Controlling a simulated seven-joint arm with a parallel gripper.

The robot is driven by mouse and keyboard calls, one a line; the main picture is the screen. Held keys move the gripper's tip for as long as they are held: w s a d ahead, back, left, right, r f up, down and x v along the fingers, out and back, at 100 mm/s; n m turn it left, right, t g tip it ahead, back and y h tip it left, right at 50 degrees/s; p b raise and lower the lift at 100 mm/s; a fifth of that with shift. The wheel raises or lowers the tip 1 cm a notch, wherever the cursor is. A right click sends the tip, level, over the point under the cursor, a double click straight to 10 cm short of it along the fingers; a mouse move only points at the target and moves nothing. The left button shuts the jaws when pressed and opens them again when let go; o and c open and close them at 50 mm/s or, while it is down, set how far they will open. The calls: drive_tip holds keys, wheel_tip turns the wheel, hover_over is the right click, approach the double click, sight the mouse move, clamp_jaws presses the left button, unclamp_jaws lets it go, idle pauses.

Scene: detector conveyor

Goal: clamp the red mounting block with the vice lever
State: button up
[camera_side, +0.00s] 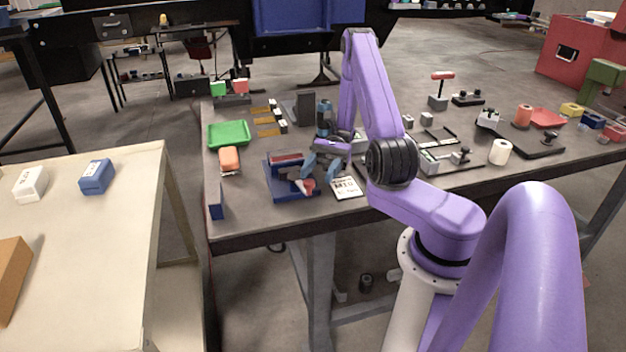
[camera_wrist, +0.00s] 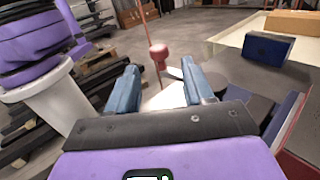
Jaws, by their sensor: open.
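The blue vice (camera_side: 281,187) sits near the front edge of the dark table. The red mounting block (camera_side: 286,157) shows as a dark red strip at the back of the vice. The vice lever's red knob (camera_side: 308,186) is on the vice's right side, just below my gripper (camera_side: 316,169). In the wrist view, my gripper (camera_wrist: 158,84) is open and empty, and the lever's red knob (camera_wrist: 158,52) shows in the gap between the fingers, beyond the tips. Part of the vice (camera_wrist: 283,119) shows at the right edge there. I cannot tell whether either finger touches the knob.
A white label card (camera_side: 346,187) lies right of the vice. An orange block (camera_side: 230,158) and a green tray (camera_side: 229,134) are to the left. Fixtures (camera_side: 452,157) and a white cylinder (camera_side: 500,152) stand further right. A separate beige table (camera_side: 110,240) is at left.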

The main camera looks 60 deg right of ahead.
drive_tip(key=shift+d, duration=0.8)
